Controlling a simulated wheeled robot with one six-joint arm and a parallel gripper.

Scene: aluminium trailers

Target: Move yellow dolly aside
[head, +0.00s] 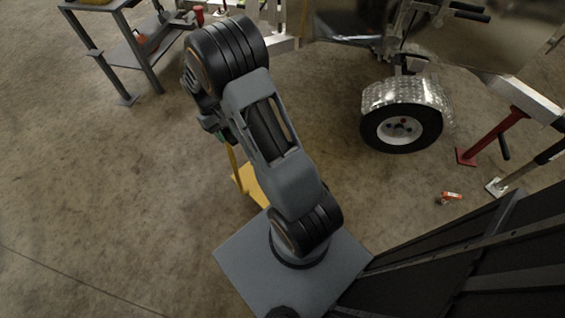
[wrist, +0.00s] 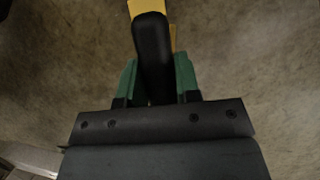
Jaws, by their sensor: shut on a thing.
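The yellow dolly (head: 250,183) stands on the concrete floor just beyond my base, mostly hidden behind my arm in the head view. Its thin yellow upright rises toward my gripper. In the wrist view, a black handle grip (wrist: 153,55) with yellow parts (wrist: 148,7) of the dolly lies between the green fingers of my gripper (wrist: 157,82). The gripper is shut on this handle. In the head view the fingers are largely hidden by my arm.
A trailer with a wheel (head: 402,128) stands at the upper right. A red jack stand (head: 490,138) and a small orange-and-white object (head: 450,197) are on the floor to the right. A grey workbench (head: 125,50) stands upper left. The floor at left is clear.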

